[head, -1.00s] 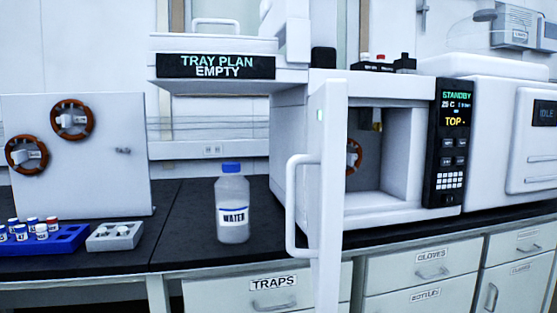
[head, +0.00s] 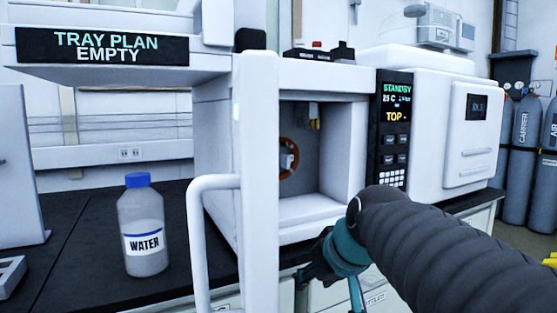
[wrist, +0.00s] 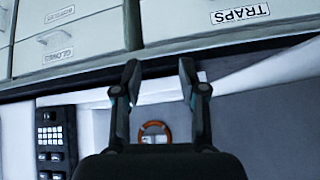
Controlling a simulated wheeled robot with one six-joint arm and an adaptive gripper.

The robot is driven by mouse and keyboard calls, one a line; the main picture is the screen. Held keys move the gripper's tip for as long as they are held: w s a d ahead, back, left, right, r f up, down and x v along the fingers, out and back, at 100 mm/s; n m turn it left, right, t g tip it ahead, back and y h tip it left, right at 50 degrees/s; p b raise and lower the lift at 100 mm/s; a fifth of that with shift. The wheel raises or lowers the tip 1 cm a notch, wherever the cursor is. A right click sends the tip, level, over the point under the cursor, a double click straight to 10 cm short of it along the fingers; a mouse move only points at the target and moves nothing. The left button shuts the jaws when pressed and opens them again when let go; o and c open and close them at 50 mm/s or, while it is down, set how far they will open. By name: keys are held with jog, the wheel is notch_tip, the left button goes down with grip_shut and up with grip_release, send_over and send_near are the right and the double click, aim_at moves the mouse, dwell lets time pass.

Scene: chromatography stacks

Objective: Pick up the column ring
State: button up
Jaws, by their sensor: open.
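The column ring (head: 289,155), a brown-orange ring, is inside the open white oven (head: 343,140), near the left part of its back. It sits below a small brass-coloured fitting (head: 314,118). In the wrist view, which is upside down, the ring (wrist: 154,127) shows between my fingers, partly hidden by the gripper body. My gripper (head: 312,268) is outside the oven, low in front of its opening, touching nothing that I can see. In the wrist view my gripper (wrist: 160,75) is open and empty.
The oven door (head: 259,170) with its long handle (head: 197,240) stands open to the left of the opening. A water bottle (head: 143,225) stands on the dark bench left of it. A control panel (head: 395,130) borders the opening on the right. Drawers are below the bench.

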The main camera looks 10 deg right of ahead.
jog(key=w+d+r+n+t+y, duration=0.1)
jog(key=w+r+t, duration=0.1)
jog(key=w+r, duration=1.05)
jog(key=n+t+y, duration=0.1)
jog(key=n+t, duration=0.1)
jog(key=t, duration=0.1)
send_near(285, 157)
jog(key=shift+d+p+x, duration=0.15)
jog(key=shift+p+x, duration=0.6)
jog(key=shift+x, duration=2.05)
jog(key=shift+d+p+x, duration=0.1)
jog(key=shift+p+x, duration=0.65)
jog(key=shift+x, duration=2.05)
jog(key=shift+r, duration=0.1)
grip_shut()
